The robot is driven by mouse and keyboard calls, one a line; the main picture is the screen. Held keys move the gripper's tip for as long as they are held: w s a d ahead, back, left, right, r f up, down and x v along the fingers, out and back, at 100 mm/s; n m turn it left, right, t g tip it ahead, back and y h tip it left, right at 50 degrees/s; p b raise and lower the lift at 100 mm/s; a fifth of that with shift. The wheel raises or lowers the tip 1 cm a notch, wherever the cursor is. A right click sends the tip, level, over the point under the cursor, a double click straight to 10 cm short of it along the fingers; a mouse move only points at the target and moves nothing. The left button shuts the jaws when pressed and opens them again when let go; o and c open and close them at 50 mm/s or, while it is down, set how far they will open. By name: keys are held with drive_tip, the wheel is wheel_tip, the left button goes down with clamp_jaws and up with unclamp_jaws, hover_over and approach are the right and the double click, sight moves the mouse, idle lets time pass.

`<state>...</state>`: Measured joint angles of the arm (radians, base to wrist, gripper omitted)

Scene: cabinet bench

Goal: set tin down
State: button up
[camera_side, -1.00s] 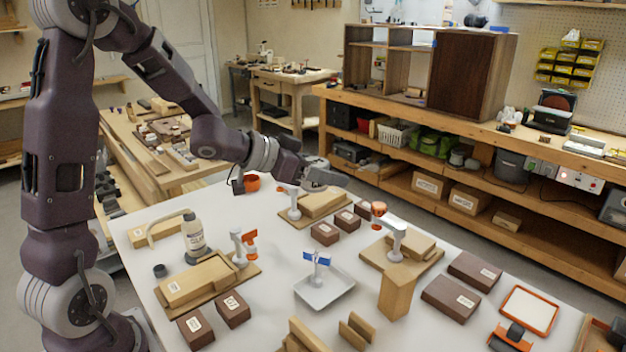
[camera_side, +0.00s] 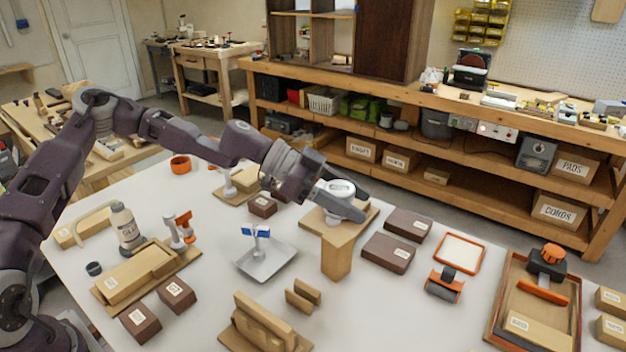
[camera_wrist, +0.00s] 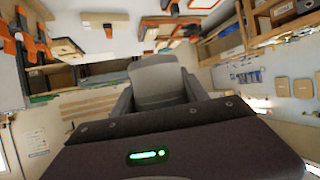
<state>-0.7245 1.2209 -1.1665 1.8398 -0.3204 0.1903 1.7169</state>
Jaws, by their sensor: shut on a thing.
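A pale round tin (camera_side: 341,187) with a small label on top sits between the fingers of my gripper (camera_side: 345,207) in the side view. My gripper is shut on it, above a wooden board (camera_side: 311,222) with a wooden block (camera_side: 337,262) at its front. The gripper and tin hide much of this board. I cannot tell whether the tin touches anything beneath it. In the wrist view, a grey shape, seemingly the tin (camera_wrist: 160,83), fills the space between the fingers of my gripper (camera_wrist: 162,98).
Brown boxes (camera_side: 388,253) lie right of the board. A grey tray (camera_side: 265,263) with a blue-topped piece stands to the left. Wooden slotted blocks (camera_side: 265,322) are in front. White tabletop (camera_side: 390,310) is clear at front right.

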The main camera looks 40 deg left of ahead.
drive_tip(key=s+d+r+m+g, duration=0.1)
drive_tip(key=d+r+m+g, duration=0.2)
drive_tip(key=d, duration=0.2)
wheel_tip(320, 180, up, 6)
drive_tip(key=m+g, duration=0.2)
drive_tip(key=g, duration=0.1)
hover_over(372, 325)
drive_tip(key=shift+h, duration=0.4)
drive_tip(key=shift+f, duration=16.7)
drive_tip(key=shift+f, duration=0.4)
drive_tip(key=o, duration=1.5)
drive_tip(key=shift+o, duration=0.2)
